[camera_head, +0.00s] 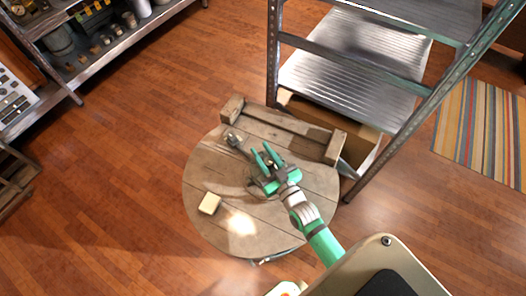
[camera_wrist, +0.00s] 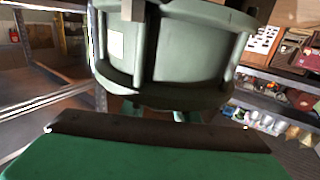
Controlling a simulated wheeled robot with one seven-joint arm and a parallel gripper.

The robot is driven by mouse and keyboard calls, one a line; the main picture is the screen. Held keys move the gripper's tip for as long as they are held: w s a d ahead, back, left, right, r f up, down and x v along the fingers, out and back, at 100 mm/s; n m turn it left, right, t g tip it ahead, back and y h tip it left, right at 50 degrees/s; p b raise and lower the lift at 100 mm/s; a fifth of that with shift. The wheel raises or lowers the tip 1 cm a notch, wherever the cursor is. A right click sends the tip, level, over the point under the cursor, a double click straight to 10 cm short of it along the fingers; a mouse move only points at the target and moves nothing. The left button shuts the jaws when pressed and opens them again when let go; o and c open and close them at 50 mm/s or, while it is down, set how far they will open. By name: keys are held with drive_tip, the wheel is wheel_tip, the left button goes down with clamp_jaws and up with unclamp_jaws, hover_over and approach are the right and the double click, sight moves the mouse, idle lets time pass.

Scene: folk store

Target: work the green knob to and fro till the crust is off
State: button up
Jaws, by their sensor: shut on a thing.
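My gripper (camera_head: 261,150) is over the round wooden table (camera_head: 205,170), its teal fingers pointing toward the back. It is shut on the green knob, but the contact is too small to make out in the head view. In the wrist view a big dull-green round body (camera_wrist: 190,50) with a pale patch stands close ahead. The gripper's fingers (camera_wrist: 160,113) show only partly beneath it. I cannot tell whether this body is the knob itself. No crust can be made out in either view.
A pale yellow block (camera_head: 209,203) lies on the table's left part. A small dark metal thing (camera_head: 234,140) lies near the back. A wooden crate-like piece (camera_head: 285,122) runs along the back edge.

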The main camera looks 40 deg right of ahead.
drive_tip(key=shift+f+n+y, duration=0.15)
drive_tip(key=shift+n+y, duration=0.25)
drive_tip(key=shift+y, duration=0.2)
drive_tip(key=shift+a+n+y, duration=0.25)
drive_tip(key=shift+n+y, duration=0.15)
drive_tip(key=shift+y, duration=0.1)
drive_tip(key=shift+s+a+n+g+y, duration=0.1)
drive_tip(key=shift+a+n+g+y, duration=0.15)
drive_tip(key=shift+n+y, duration=0.95)
drive_tip(key=shift+s+a+n+g+y, duration=0.1)
drive_tip(key=shift+a+n+g+y, duration=0.35)
drive_tip(key=shift+y, duration=1.25)
drive_tip(key=shift+s+a+n+g+y, duration=0.15)
drive_tip(key=shift+n+g+y, duration=0.3)
drive_tip(key=shift+n+y, duration=0.45)
drive_tip(key=shift+s+a+n+g+y, duration=0.1)
drive_tip(key=shift+a+n+g+y, duration=0.1)
drive_tip(key=shift+n+g+y, duration=0.65)
drive_tip(key=shift+s+a+n+g+y, duration=0.15)
drive_tip(key=shift+n+y, duration=0.45)
drive_tip(key=shift+y, duration=0.65)
drive_tip(key=shift+w, duration=0.1)
drive_tip(key=o, duration=1.1)
drive_tip(key=shift+c, duration=0.2)
